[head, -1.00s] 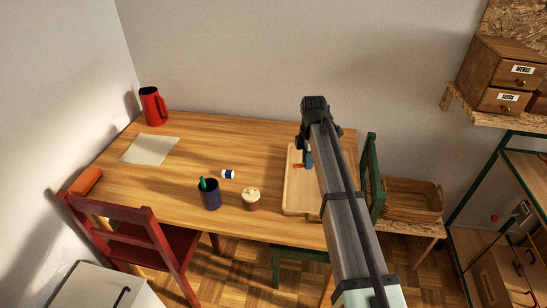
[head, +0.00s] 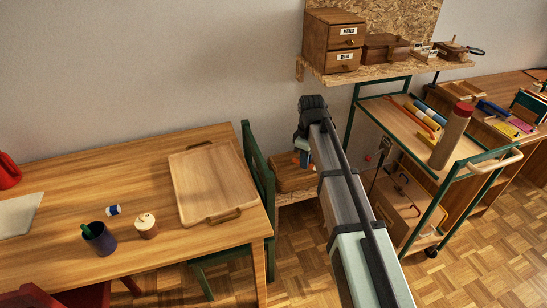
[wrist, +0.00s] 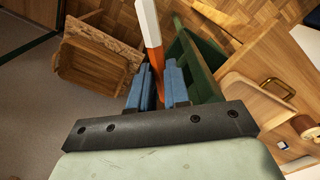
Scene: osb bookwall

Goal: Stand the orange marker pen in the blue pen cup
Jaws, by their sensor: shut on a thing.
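The orange marker pen (wrist: 155,50), orange with a long white end, is held between the blue finger pads of my gripper (wrist: 158,88) in the wrist view. In the head view my gripper (head: 303,158) is over the gap right of the table, with only a trace of orange showing. The dark blue pen cup (head: 99,239) stands upright on the table at the lower left, well away from my gripper, with a green pen (head: 86,231) in it.
A wooden tray (head: 210,180) lies on the table between my gripper and the cup. A small jar (head: 146,226) and a blue-and-white item (head: 113,210) stand near the cup. A green chair (head: 257,170) stands at the table's right end, with a trolley (head: 405,120) farther right.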

